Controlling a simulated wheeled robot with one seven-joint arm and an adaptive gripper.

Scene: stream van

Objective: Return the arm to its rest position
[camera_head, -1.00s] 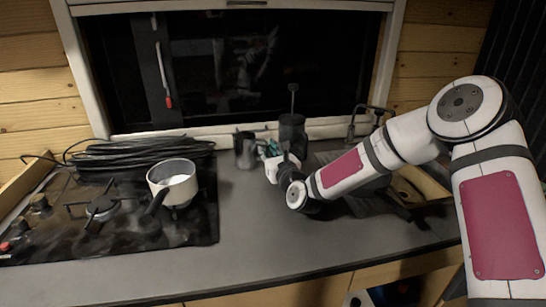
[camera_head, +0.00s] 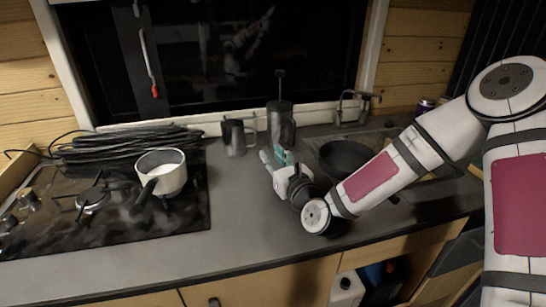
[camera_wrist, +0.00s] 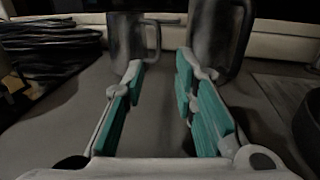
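My gripper (camera_head: 275,152) is over the counter in the middle of the head view, with its teal-padded fingers pointing toward the window. The wrist view shows the fingers (camera_wrist: 162,75) spread apart with nothing between them, so it is open and empty. A dark grey mug (camera_head: 238,138) stands upright just beyond the left finger, and it also shows in the wrist view (camera_wrist: 124,38). A dark French press (camera_head: 279,118) stands beyond the right finger, and it also shows in the wrist view (camera_wrist: 217,38). I cannot tell whether the fingertips touch either one.
A white pot (camera_head: 163,174) sits on the black hob (camera_head: 110,232) at left, with coiled cable (camera_head: 120,146) behind it. A dark pan (camera_head: 345,157) and a tap (camera_head: 352,105) are at right. The front-middle counter (camera_head: 245,222) is clear.

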